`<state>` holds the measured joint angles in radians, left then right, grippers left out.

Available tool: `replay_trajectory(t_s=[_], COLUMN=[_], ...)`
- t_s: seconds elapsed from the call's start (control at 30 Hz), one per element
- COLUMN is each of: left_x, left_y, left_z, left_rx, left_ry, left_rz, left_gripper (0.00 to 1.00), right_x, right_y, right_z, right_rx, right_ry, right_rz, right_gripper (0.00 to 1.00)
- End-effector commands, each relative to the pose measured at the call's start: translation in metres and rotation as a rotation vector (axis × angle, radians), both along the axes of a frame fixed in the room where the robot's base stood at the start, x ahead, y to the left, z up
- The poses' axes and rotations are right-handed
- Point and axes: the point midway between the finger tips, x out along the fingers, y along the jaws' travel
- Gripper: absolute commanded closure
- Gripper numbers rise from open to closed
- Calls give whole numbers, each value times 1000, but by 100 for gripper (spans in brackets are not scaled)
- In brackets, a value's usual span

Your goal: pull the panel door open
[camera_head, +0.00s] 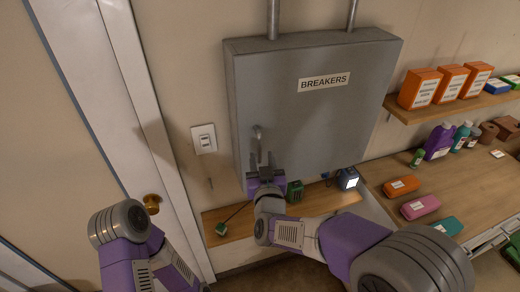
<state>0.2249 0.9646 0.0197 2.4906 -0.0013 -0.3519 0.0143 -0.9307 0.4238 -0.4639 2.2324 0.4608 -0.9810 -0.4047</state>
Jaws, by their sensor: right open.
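The grey panel door (325,120) labelled BREAKERS is on the wall box and looks shut. Its small handle (258,132) is near the door's left side. My right gripper (264,162) is open, just below the handle and in front of the door's lower left. The fingers point up toward the handle; I cannot tell whether they touch it. My left arm shows at the lower left, but its gripper is not visible.
A light switch (203,139) is left of the box. A white door with a brass knob (152,201) stands further left. A wooden ledge (235,221) runs below the box. A shelf (445,106) with orange boxes and a worktop (455,190) with several items are at right.

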Motion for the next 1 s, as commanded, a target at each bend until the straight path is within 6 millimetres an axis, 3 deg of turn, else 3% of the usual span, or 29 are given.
replay_trajectory(t_s=[0.23,0.6,0.87,1.0], left_x=[0,0,0,0], left_y=[0,0,0,0], left_z=[4,4,4,4], left_rx=[0,0,0,0], left_ry=[0,0,0,0], left_rz=[0,0,0,0], left_gripper=[34,34,34,34], right_x=[32,39,39,39], right_y=[4,5,5,5], right_z=[0,-1,-1,-1], right_rx=[-1,0,0,0], right_ry=[2,2,2,2], right_rz=[1,2,2,2], right_gripper=[60,60,98,100])
